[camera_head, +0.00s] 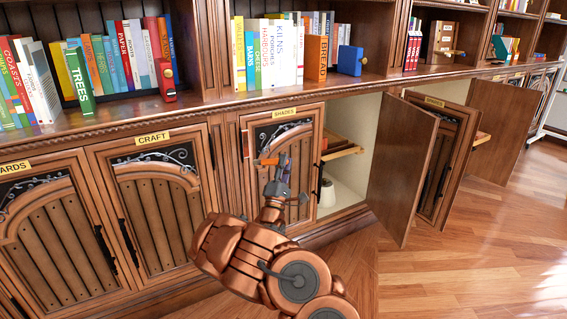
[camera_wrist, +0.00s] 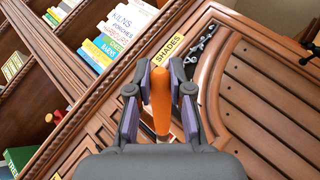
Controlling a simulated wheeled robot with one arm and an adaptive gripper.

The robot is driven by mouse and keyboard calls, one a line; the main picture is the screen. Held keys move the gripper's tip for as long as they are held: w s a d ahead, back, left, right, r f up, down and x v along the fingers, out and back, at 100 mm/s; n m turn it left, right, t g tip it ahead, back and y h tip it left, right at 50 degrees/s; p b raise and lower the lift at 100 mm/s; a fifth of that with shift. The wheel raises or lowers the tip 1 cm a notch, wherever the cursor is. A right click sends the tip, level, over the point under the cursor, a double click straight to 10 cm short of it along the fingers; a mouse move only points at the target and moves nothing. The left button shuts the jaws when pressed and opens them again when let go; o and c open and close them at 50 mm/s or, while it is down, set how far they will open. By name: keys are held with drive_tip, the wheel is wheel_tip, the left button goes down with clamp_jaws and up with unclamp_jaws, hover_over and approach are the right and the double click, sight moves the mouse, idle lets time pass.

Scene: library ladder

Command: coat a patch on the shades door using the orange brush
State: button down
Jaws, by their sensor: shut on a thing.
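The shades door (camera_head: 306,158) is a wooden cabinet door with a dark scrolled panel at the top and a yellow SHADES label (camera_head: 284,113) above it. It looks closed, beside an open cabinet bay. My gripper (camera_head: 275,175) is in front of the door's upper part, shut on the orange brush (camera_head: 267,162). In the wrist view my gripper (camera_wrist: 161,78) has its purple pads on both sides of the brush's orange handle (camera_wrist: 161,105). The bristles are hidden, and I cannot tell whether they touch the door. No coated patch can be made out.
The craft door (camera_head: 160,215) is closed to the left. An open wooden door (camera_head: 400,165) sticks out to the right, by the bay with a white pot (camera_head: 327,192). Books line the shelf above. Wooden floor (camera_head: 480,260) is clear at the right.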

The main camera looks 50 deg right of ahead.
drive_tip(key=s+p, duration=0.1)
drive_tip(key=s+a+p, duration=0.1)
drive_tip(key=s, duration=0.1)
idle(0.4)
drive_tip(key=shift+w, duration=0.15)
idle(0.6)
drive_tip(key=shift+w+d+f+b, duration=0.1)
drive_tip(key=shift+w+d+b, duration=0.25)
drive_tip(key=shift+w+b, duration=0.45)
drive_tip(key=shift+w+d+r+b, duration=0.1)
drive_tip(key=shift+w+d+b, duration=0.3)
drive_tip(key=shift+w, duration=0.75)
drive_tip(key=shift+w+d+f+b, duration=0.1)
drive_tip(key=shift+w+d+b, duration=0.2)
drive_tip(key=shift+w+b, duration=0.55)
drive_tip(key=shift+w+d, duration=0.2)
drive_tip(key=shift+w, duration=0.4)
drive_tip(key=shift+w+d+b, duration=0.3)
drive_tip(key=shift+w+b, duration=0.4)
drive_tip(key=shift+w, duration=0.05)
drive_tip(key=shift+r, duration=0.2)
